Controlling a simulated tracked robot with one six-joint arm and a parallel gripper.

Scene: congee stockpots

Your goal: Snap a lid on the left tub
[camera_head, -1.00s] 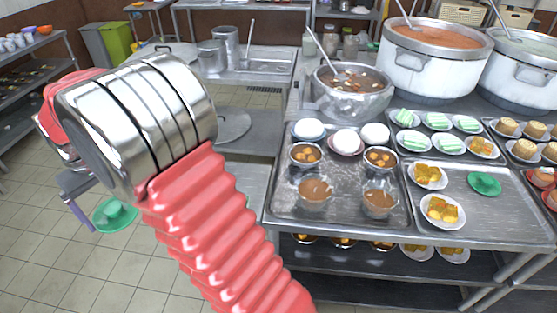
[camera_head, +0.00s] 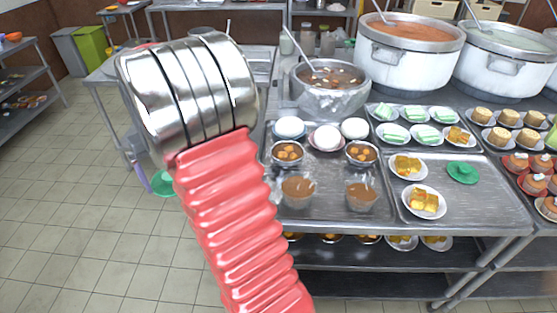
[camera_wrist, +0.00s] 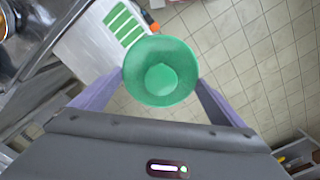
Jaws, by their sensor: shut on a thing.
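My gripper (camera_wrist: 160,78) is shut on a round green lid (camera_wrist: 165,58), with one purple finger on each side of its rim. In the head view the lid (camera_head: 163,184) shows partly behind my arm, over the floor left of the counter. The left tub (camera_head: 298,191), clear with brown filling and no lid on it, stands at the front of the metal tray (camera_head: 330,213). The right tub (camera_head: 361,196) stands beside it, also uncovered. A second green lid (camera_head: 463,172) lies on the right tray. The held lid is well apart from the left tub.
Bowls of brown food (camera_head: 287,152) and white rounded items (camera_head: 325,137) stand behind the tubs. A steel pot with a ladle (camera_head: 330,90) and large stockpots (camera_head: 409,55) stand further back. Plates of food crowd the right. Tiled floor is open at left.

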